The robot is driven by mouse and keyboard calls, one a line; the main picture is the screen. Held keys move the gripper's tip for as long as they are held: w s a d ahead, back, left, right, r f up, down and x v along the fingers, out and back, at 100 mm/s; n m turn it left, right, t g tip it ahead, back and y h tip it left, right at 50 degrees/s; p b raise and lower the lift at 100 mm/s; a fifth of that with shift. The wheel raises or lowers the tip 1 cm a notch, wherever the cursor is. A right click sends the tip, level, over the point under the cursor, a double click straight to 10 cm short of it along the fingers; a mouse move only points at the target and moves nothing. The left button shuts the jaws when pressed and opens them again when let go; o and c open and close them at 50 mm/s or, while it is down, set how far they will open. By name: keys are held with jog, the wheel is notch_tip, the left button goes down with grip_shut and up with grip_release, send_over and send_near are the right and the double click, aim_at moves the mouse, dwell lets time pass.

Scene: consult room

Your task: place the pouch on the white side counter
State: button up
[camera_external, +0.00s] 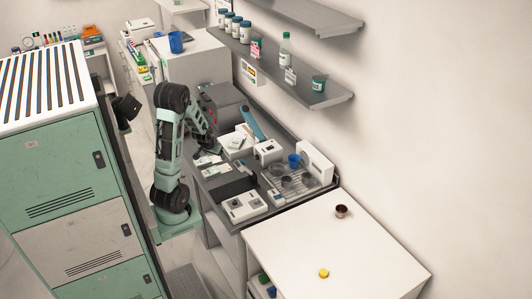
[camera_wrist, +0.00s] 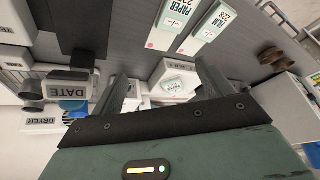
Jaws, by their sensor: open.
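Flat white pouches lie on the grey worktop (camera_external: 232,205) by my arm. In the wrist view one reads PAPER (camera_wrist: 172,24) and another reads FILM (camera_wrist: 210,27). A smaller white labelled piece (camera_wrist: 176,82) shows between my fingers, but I cannot tell whether it is a pouch. My gripper (camera_wrist: 163,75) is open, fingers apart, pointing at the worktop; its contact with that piece is unclear. In the external view my gripper (camera_external: 209,150) is low over the pouches (camera_external: 208,160). A white counter (camera_external: 300,240) stands at the front right, beyond the grey worktop.
A brown cup (camera_external: 341,211) and a yellow item (camera_external: 323,273) stand on the white counter; the rest of its top is clear. A DATE box (camera_wrist: 68,85) is left of my fingers. A rack (camera_external: 285,180), white devices and wall shelves (camera_external: 275,55) crowd the worktop's right side.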

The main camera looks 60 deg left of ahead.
jog(key=shift+o, duration=0.5)
jog(key=s+d+r+g+h, duration=0.3)
jog(key=s+d, duration=0.5)
jog(key=s, duration=0.4)
jog(key=shift+s+d+r+n+g, duration=0.15)
jog(key=shift+d+r+n+g, duration=0.15)
jog(key=shift+d+r+g, duration=0.15)
jog(key=shift+a, duration=0.15)
jog(key=n+t+y+b, duration=0.1)
jog(key=t+y+b, duration=0.5)
jog(key=t+y, duration=0.35)
send_near(236, 142)
jog(key=w+a+p, duration=0.1)
jog(key=a+p, duration=0.1)
jog(key=p, duration=0.1)
jog(key=shift+w+a+f+h, duration=0.15)
jog(key=shift+w+a+h, duration=0.2)
jog(key=shift+w, duration=0.05)
jog(key=shift+p+x, duration=1.15)
jog(key=shift+x, duration=1.85)
jog(key=shift+d+f, duration=0.15)
jog(key=c, duration=1)
jog(key=shift+c, duration=0.7)
